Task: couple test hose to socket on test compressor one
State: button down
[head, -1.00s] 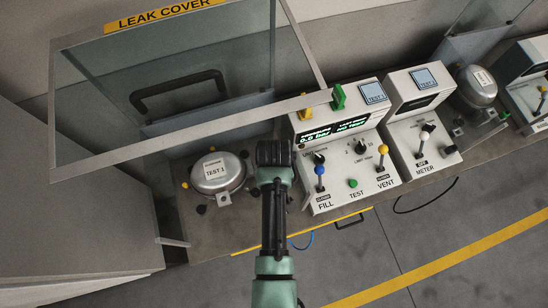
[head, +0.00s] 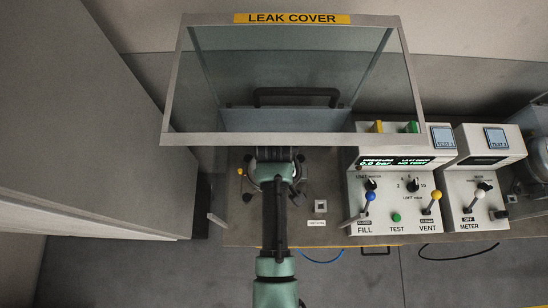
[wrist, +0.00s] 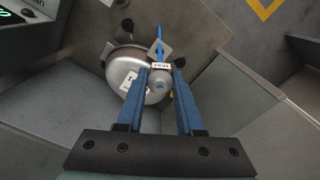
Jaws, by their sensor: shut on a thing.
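The test hose (wrist: 160,36) is blue, with a white tag (wrist: 161,66) at its end. My gripper (wrist: 162,70) is shut on this hose end, its blue fingers on either side of the tag. The silver domed test compressor one (wrist: 116,70) lies just beyond and left of the fingers in the wrist view. In the head view my gripper (head: 275,155) hides most of the compressor. The socket is hidden or too small to make out, and I cannot tell whether the hose end touches it.
The leak cover (head: 292,139) stands raised above the bench. The test panel (head: 395,205) with its levers is to the right, and the meter box (head: 477,205) is beyond it. A small square fitting (head: 320,206) sits on bare bench right of my arm.

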jog(key=shift+f, duration=0.1)
jog(key=shift+f+b, duration=1.95)
jog(key=shift+f, duration=0.85)
jog(key=shift+p, duration=0.7)
jog(key=shift+f+b, duration=1.1)
jog(key=shift+f, duration=0.25)
jog(key=shift+c, duration=2.3)
grip_release()
jog(key=shift+r, duration=0.1)
